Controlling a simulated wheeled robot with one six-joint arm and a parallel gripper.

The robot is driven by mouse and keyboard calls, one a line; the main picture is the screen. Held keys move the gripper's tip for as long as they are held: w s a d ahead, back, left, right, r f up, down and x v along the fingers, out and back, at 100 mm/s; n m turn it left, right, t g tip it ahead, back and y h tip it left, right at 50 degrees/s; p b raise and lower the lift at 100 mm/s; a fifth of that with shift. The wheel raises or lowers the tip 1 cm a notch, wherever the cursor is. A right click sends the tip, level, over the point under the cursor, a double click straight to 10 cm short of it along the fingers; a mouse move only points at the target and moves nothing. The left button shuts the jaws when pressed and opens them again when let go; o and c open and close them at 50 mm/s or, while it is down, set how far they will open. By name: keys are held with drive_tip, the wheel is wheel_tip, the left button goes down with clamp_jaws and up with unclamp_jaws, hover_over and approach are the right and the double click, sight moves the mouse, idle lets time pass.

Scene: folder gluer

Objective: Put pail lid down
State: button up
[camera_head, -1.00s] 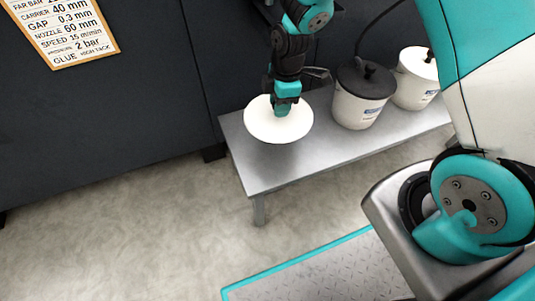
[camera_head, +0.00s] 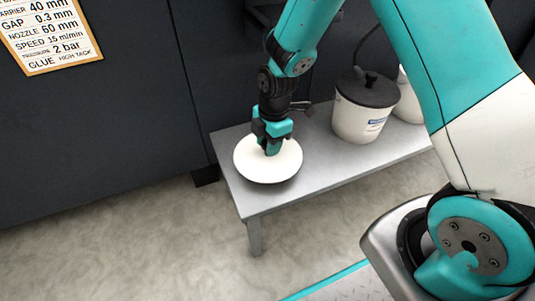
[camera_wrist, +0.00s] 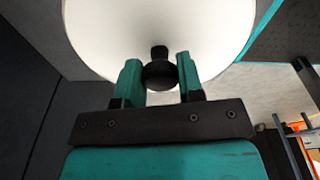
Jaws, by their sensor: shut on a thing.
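The pail lid is a round white disc (camera_head: 262,172) with a black knob (camera_wrist: 160,76). In the head view it lies level at the left end of the grey metal bench (camera_head: 222,150). It is at or just above the bench top; I cannot tell whether it touches. My gripper (camera_head: 270,147) is above the lid's middle, pointing down, shut on the knob. In the wrist view my gripper's two teal fingers (camera_wrist: 159,80) stand on either side of the knob, and the white lid (camera_wrist: 160,30) fills the top middle.
A white pail (camera_head: 352,120) with a dark lid (camera_head: 368,88) stands on the bench right of the white lid. Bare bench lies between lid and pail. A dark machine panel (camera_head: 110,130) rises behind.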

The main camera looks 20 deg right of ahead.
drive_tip(key=shift+f, duration=1.2)
drive_tip(key=shift+f+b, duration=0.2)
drive_tip(key=shift+b, duration=0.1)
drive_tip(key=o, duration=0.9)
drive_tip(key=shift+o, duration=0.2)
drive_tip(key=shift+r, duration=0.1)
